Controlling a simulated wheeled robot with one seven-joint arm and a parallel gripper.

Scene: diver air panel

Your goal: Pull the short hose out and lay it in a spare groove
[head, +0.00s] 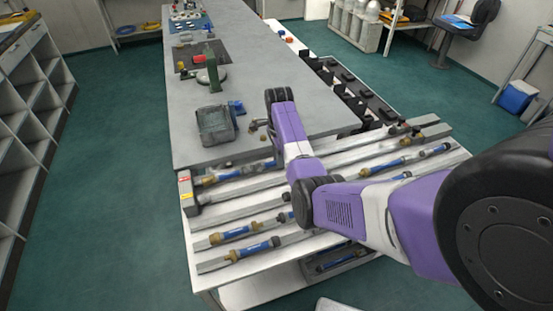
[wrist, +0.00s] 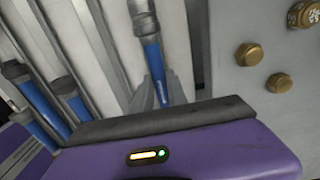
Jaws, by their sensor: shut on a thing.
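In the wrist view, a blue hose (wrist: 154,62) with a dark grey sleeve and metal end runs down to my gripper (wrist: 166,92). My gripper is shut on this hose; its purple body hides the lower part. I cannot tell from the view whether the hose's far end is free. The grooved rack (head: 328,160) at the near end of the bench has pale parallel channels. Several blue hoses with brass or dark ends lie in it, including one at the front (head: 254,248) and one at the right (head: 390,166).
In the wrist view, a grey panel face with brass fittings (wrist: 250,54) is at the right, and other blue hoses (wrist: 66,92) are at the left. In the head view, a grey box (head: 216,124) and a green stand (head: 212,70) sit on the bench (head: 195,145). Black brackets (head: 350,98) line its right side.

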